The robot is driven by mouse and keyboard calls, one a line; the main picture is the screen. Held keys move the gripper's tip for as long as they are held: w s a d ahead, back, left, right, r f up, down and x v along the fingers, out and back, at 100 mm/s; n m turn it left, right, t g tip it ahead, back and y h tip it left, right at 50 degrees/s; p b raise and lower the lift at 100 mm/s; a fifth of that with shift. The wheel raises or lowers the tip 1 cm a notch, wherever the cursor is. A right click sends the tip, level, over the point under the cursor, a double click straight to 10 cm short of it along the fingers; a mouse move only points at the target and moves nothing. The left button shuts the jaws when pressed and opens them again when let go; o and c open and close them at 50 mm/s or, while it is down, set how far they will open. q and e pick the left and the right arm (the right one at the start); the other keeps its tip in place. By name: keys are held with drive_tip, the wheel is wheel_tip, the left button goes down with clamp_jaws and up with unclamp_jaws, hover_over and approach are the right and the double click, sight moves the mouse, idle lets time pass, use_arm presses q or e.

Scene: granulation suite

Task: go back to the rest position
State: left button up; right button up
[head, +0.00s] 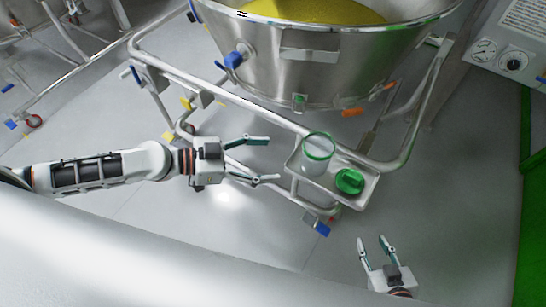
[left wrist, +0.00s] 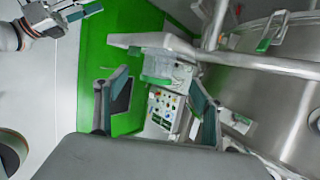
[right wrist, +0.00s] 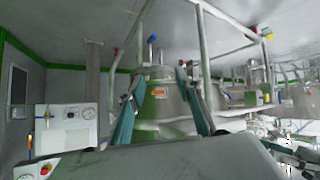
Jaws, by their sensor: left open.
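My left gripper (head: 273,160) is open and empty, its fingers pointing right toward a small tray without touching it. In the left wrist view its two fingers (left wrist: 158,95) stand apart with nothing between them. My right gripper (head: 372,239) is at the lower right, its fingers spread and empty; in the right wrist view the fingers (right wrist: 158,95) are also apart. A clear jar with a green rim (head: 318,157) stands upright on the tray (head: 316,190). A green lid (head: 349,181) lies on the tray to the right of the jar.
A large steel bowl (head: 310,75) holding yellow powder sits in a tubular frame (head: 235,97) behind the tray. A panel with gauges (head: 512,60) is at the upper right. A blue-marked caster (head: 322,229) is below the tray. The floor (head: 270,240) between my grippers is clear.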

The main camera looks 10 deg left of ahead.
drive_tip(key=shift+w+r, duration=0.1)
drive_tip(key=shift+w, duration=0.05)
drive_tip(key=shift+s+a, duration=0.1)
drive_tip(key=shift+s, duration=0.1)
use_arm(q)
drive_tip(key=s+d+f+n+t+y+p, duration=0.1)
drive_tip(key=s+d+f+n+t+p, duration=0.15)
drive_tip(key=d, duration=0.25)
drive_tip(key=s+a+f+n+t+y, duration=0.1)
drive_tip(key=s+a+f+n+y, duration=0.5)
drive_tip(key=a+f, duration=0.7)
drive_tip(key=s+y, duration=0.2)
drive_tip(key=y, duration=0.1)
drive_tip(key=shift+p, duration=0.3)
use_arm(e)
drive_tip(key=shift+s+a+r, duration=0.3)
drive_tip(key=shift+s+r, duration=0.15)
drive_tip(key=shift+r, duration=0.15)
use_arm(q)
drive_tip(key=shift+t, duration=0.25)
use_arm(e)
drive_tip(key=shift+w+r, duration=0.15)
drive_tip(key=shift+r, duration=0.15)
